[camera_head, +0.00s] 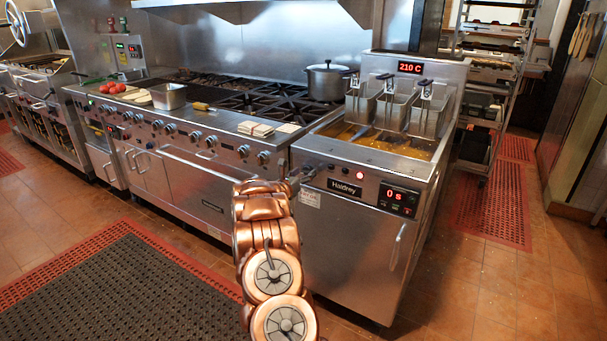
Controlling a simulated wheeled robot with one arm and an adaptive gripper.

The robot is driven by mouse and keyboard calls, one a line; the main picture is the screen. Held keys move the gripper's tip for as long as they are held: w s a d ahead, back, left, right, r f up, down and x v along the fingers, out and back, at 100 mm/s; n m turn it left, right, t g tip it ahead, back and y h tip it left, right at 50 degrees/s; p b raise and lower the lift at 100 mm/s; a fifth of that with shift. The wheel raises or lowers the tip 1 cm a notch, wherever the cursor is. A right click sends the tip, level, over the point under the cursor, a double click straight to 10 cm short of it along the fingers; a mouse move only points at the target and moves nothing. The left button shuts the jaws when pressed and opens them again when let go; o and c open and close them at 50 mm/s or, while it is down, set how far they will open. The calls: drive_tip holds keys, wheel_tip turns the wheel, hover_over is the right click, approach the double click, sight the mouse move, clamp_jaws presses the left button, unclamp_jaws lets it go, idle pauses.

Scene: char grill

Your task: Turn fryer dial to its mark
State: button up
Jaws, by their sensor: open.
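The fryer (345,235) stands right of the range, a steel cabinet with a sloped front panel. The panel carries a small dark knob (331,168), a red light (359,175), a "Haidrey" label (344,187) and a red display (398,199) reading "0 s". My copper arm rises from the bottom middle. My gripper (308,174) is dark and small, at the left end of the fryer panel, and is open. It covers that part of the panel, so a dial there is hidden. I cannot tell whether it touches the panel. No dial mark is readable.
A dark floor mat (125,295) lies in front.

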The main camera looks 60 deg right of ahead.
drive_tip(key=shift+c, duration=0.3)
drive_tip(key=c, duration=1.1)
drive_tip(key=shift+o, duration=0.2)
drive_tip(key=shift+f+b, duration=0.25)
drive_tip(key=shift+b, duration=0.7)
